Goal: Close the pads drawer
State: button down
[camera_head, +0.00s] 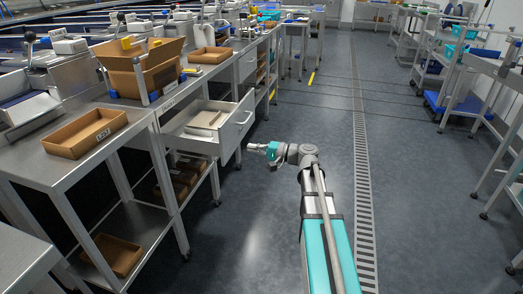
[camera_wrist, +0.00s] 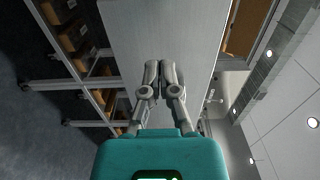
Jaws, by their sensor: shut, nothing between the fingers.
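The pads drawer (camera_head: 237,126) stands pulled out from the steel bench at the left in the head view. Its inside shows a pale stack of pads (camera_head: 206,119). My gripper (camera_head: 252,147) is at the right of the drawer's front, a little below its handle height, pointing left. In the wrist view the drawer's grey front panel (camera_wrist: 180,30) fills the middle, and my gripper (camera_wrist: 160,66) is shut and empty in front of it. Whether the fingertips touch the panel I cannot tell.
Low shelves under the benches hold brown boxes (camera_head: 115,255). The aisle floor (camera_head: 265,215) is clear. Trolleys (camera_head: 450,85) line the right side.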

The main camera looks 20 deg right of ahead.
aim_at(228, 143)
jog(key=x, duration=0.7)
jog(key=shift+w+a, duration=0.1)
jog(key=shift+a, duration=0.05)
jog(key=shift+a, duration=0.15)
jog(key=shift+w, duration=0.2)
